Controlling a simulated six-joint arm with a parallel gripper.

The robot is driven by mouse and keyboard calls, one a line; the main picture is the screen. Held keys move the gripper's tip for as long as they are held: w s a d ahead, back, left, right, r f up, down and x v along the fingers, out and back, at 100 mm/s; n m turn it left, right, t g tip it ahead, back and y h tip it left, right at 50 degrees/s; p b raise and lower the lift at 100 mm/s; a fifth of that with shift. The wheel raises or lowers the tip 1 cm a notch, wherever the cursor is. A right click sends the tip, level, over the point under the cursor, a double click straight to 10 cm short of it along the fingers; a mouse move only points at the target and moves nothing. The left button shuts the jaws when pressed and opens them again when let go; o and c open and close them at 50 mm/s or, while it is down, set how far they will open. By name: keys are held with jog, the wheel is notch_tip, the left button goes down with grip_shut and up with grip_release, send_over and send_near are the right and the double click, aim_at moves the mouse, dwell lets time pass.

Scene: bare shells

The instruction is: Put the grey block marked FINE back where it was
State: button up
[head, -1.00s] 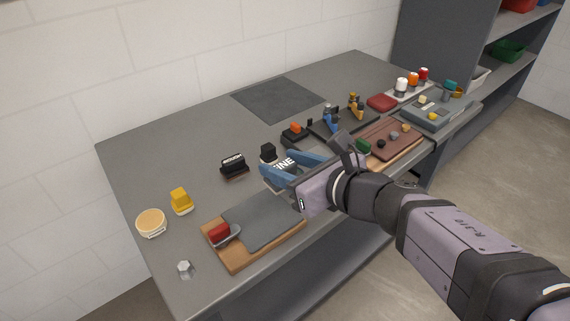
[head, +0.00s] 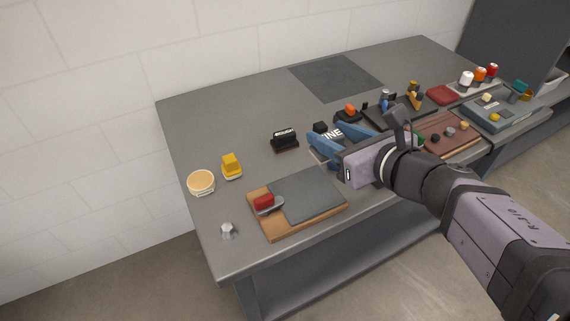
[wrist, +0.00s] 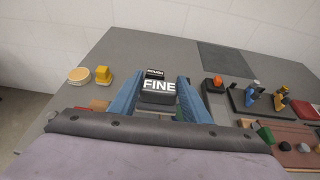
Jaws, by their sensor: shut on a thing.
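The grey block marked FINE (head: 333,134) is held between the blue fingers of my gripper (head: 330,138). In the wrist view the block (wrist: 158,91) sits between the fingertips (wrist: 160,82), its white lettering facing the camera. My gripper is shut on it, over the front middle of the bench. Its underside is hidden, so I cannot tell whether it touches anything below. A black block with a white label (head: 285,139) stands to the left on the bench, and shows just beyond FINE in the wrist view (wrist: 154,74). Its label is too small to read surely.
A wooden board with a grey sheet (head: 312,194) and red-handled tool (head: 264,202) lies at front left. A yellow block (head: 231,166) and round tub (head: 201,182) stand left. A brown board (head: 452,148) lies right. Bench (head: 230,115) is clear at the back left.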

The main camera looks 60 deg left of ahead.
jog(key=s+a+f+n+g+h+p, duration=0.15)
jog(key=s+a+n+g+p, duration=0.45)
jog(key=a, duration=0.8)
jog(key=shift+m+t+y, duration=0.25)
jog(key=shift+m+t, duration=0.15)
jog(key=shift+m, duration=0.5)
jog(key=shift+s+a+f+p, duration=0.1)
jog(key=shift+s+f+p, duration=0.25)
jog(key=shift+f, duration=1.35)
jog(key=shift+s+f+p, duration=0.25)
jog(key=shift+s+f, duration=0.25)
jog(key=shift+f, duration=1.2)
jog(key=shift+s+a+f+p, duration=0.1)
jog(key=shift+s+f+p, duration=0.25)
jog(key=shift+f, duration=1.35)
jog(key=shift+f+b, duration=0.2)
jog(key=shift+b, duration=0.1)
jog(key=o, duration=0.7)
jog(key=shift+o, duration=0.4)
jog(key=shift+r, duration=0.1)
